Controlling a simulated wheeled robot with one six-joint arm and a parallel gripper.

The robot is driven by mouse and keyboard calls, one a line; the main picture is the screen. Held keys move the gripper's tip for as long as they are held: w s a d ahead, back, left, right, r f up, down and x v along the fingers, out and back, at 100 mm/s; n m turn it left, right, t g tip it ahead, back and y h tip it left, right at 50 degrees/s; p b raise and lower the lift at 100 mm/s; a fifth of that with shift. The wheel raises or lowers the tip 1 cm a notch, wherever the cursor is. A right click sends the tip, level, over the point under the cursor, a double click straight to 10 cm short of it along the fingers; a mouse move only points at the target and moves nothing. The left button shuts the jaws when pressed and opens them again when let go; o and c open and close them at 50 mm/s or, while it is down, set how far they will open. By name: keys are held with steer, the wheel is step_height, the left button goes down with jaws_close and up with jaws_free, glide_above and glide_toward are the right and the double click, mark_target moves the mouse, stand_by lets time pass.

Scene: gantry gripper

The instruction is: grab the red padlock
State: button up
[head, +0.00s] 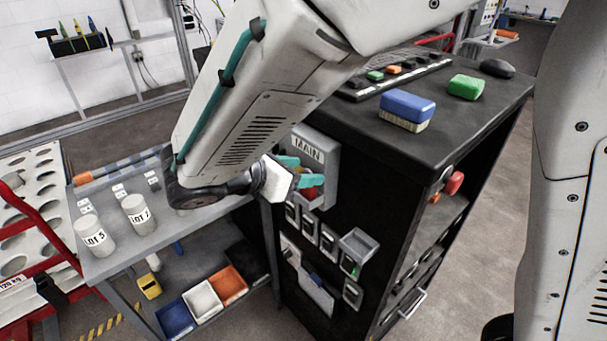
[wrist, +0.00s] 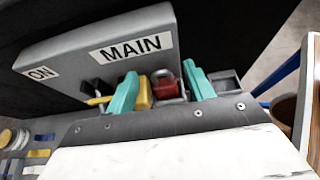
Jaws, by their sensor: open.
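The red padlock (wrist: 168,88) shows in the wrist view below the MAIN label, its upper part grey. In the head view a small red part of it (head: 311,193) shows beside my fingers. My gripper (wrist: 163,90) is open, with its two teal fingers on either side of the padlock in the wrist view. In the head view my gripper (head: 298,171) is at the front of the grey MAIN switch box (head: 327,150). A yellow piece (wrist: 144,94) stands between the left finger and the padlock. The padlock's lower part is hidden behind my gripper's body, and contact cannot be told.
The box sits on the side of a black cabinet (head: 455,110) with several small grey holders (head: 357,246) below it. A blue and cream block (head: 407,108) lies on top. A grey bench (head: 112,262) with white LOT cylinders (head: 138,213) stands to the left.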

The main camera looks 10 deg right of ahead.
jaws_close()
